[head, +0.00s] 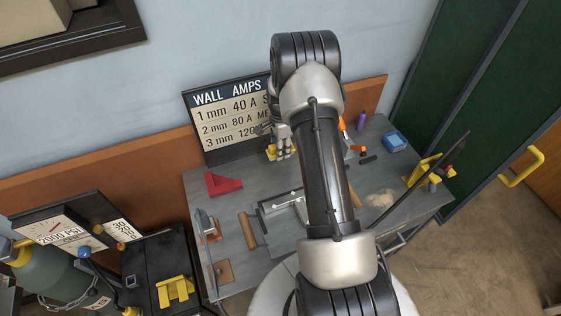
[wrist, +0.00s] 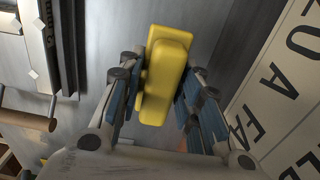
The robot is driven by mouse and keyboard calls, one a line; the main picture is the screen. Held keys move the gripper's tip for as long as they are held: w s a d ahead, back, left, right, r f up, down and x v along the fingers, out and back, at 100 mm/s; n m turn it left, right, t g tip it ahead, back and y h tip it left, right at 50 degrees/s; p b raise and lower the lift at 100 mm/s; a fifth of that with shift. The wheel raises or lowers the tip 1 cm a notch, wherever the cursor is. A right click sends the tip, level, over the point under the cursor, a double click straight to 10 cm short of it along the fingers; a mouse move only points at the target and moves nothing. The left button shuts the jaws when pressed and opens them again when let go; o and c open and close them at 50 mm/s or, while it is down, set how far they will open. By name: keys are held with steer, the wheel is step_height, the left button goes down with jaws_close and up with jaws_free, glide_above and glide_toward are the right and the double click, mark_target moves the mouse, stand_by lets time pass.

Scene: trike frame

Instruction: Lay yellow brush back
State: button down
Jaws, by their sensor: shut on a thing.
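The yellow brush (wrist: 163,80) is held between the fingers of my gripper (wrist: 158,95) in the wrist view. Its yellow body fills the middle of that view, and the blue finger pads press on both sides. In the head view, my gripper (head: 283,146) is over the back of the grey workbench (head: 228,190), in front of the wall amps sign. A little yellow of the brush (head: 271,152) shows beside the fingers. My arm hides much of the bench, and I cannot tell whether the brush touches the bench top.
The wall amps sign (head: 228,117) stands close behind my gripper. A red angle piece (head: 222,184) lies to the left. A blue box (head: 395,142), a purple bottle (head: 361,121) and a yellow clamp (head: 422,170) are on the right. Bare bench shows around the red piece.

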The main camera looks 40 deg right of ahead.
mark_target(281, 165)
steer(key=shift+f+b, duration=0.7)
steer(key=shift+f, duration=2.5)
steer(key=shift+f, duration=0.2)
steer(key=c, duration=1.2)
jaws_free()
steer(key=shift+o, duration=0.2)
steer(key=shift+r, duration=0.15)
